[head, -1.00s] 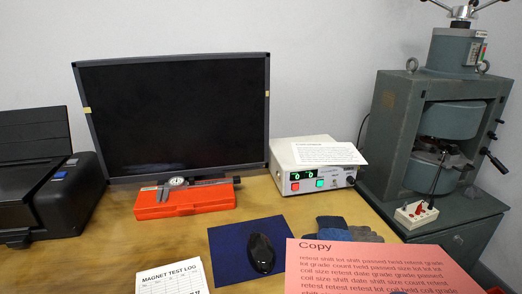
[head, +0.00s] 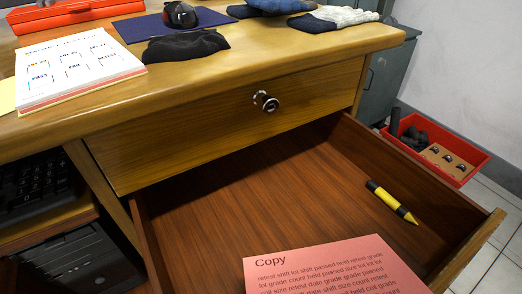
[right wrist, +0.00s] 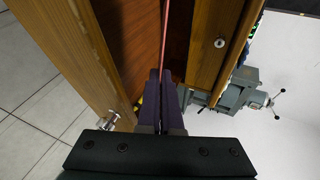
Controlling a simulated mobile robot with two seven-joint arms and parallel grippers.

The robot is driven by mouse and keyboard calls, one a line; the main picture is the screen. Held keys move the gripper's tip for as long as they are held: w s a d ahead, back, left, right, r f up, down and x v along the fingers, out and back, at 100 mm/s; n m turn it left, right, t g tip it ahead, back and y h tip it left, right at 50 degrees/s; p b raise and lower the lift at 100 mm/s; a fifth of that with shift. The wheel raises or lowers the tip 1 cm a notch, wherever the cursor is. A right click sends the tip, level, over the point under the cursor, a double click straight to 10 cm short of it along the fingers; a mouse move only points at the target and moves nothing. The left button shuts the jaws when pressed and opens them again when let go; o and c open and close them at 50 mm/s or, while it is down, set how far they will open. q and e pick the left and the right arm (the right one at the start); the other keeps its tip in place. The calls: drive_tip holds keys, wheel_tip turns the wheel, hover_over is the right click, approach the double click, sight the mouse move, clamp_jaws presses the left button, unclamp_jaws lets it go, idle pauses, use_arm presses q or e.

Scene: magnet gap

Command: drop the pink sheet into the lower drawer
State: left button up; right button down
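The pink sheet (head: 330,270), headed "Copy", shows at the bottom of the head view, in front of the open lower drawer's interior. The lower drawer (head: 260,200) is pulled out and has a brown wood floor; a yellow and black pen (head: 392,202) lies in it. In the right wrist view my right gripper (right wrist: 160,75) is shut on the pink sheet (right wrist: 165,38), seen edge-on as a thin line. The fingers point towards the gap between the drawer front (right wrist: 75,45) and the desk. My left gripper is in neither current view.
The upper drawer (head: 230,120) is shut, with a round lock or knob. A red bin (head: 438,150) with dark items stands right of the lower drawer. On the desktop are a printed pad (head: 75,68), a black cloth (head: 186,46) and gloves (head: 333,18).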

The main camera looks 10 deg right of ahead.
sight(321, 263)
drive_tip(key=w, duration=0.8)
drive_tip(key=shift+f, duration=0.4)
drive_tip(key=w+b, duration=0.3)
drive_tip(key=w, duration=0.7)
wheel_tip(321, 263, down, 8)
drive_tip(key=b, duration=0.5)
drive_tip(key=shift+s+r, duration=0.15)
drive_tip(key=shift+r, duration=0.1)
use_arm(q)
wheel_tip(321, 263, down, 9)
use_arm(e)
drive_tip(key=shift+r, duration=0.15)
